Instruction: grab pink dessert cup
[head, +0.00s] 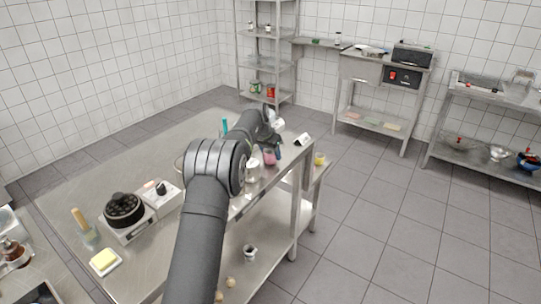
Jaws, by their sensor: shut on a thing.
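The pink dessert cup (270,158) is small in the head view, near the far right edge of the steel table. My gripper (273,148) is at the far end of my arm, directly above and against the cup. Its jaws are shut on the cup, though the fingers are tiny and partly hidden by dark arm parts. I cannot tell whether the cup's base touches the table.
A whitish container (253,171) stands close to the cup on its near side.

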